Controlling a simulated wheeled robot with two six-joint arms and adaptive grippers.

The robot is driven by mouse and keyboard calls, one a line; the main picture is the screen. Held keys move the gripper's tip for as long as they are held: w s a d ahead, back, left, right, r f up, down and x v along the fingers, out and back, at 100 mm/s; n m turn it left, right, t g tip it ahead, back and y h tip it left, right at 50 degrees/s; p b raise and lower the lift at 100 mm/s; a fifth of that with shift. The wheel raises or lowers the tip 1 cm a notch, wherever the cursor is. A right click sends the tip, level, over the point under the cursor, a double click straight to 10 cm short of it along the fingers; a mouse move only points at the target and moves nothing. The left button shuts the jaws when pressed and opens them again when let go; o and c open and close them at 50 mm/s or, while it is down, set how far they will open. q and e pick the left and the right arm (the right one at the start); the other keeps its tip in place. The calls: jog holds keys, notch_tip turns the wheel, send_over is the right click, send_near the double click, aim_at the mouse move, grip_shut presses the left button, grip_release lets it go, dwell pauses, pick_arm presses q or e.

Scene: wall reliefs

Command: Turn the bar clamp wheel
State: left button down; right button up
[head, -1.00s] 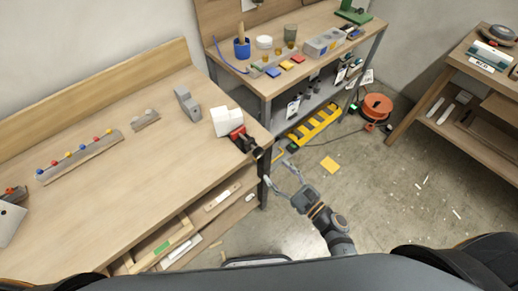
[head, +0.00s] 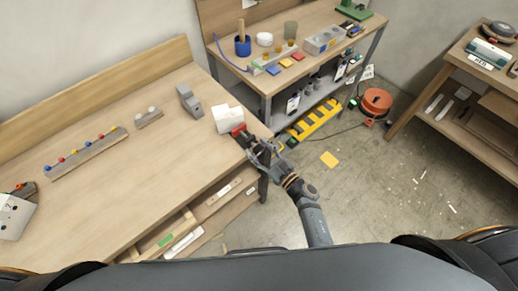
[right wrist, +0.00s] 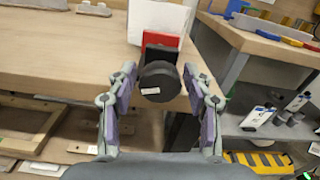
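The bar clamp is at the right front corner of the wooden bench, with a red body (head: 238,130) beside a white block (head: 228,119). In the right wrist view its round black wheel (right wrist: 158,81) faces me in front of the red body (right wrist: 161,41). My right gripper (head: 258,150) is at the clamp and hides most of the wheel in the head view. In the right wrist view the right gripper (right wrist: 160,88) is open, one finger on each side of the wheel, with gaps on both sides. My left gripper is not in view.
The wooden bench (head: 110,180) carries a rail with coloured knobs (head: 85,153) and a grey block (head: 189,101). A second bench (head: 285,40) stands behind. An orange cable reel (head: 376,102) lies on the floor. Open floor is right of my arm.

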jog(key=c, duration=0.8)
jog(key=shift+m, duration=0.3)
jog(key=m, duration=0.3)
jog(key=shift+p, duration=0.35)
jog(key=shift+m+p, duration=0.35)
jog(key=shift+m, duration=1.25)
jog(key=o, duration=1.2)
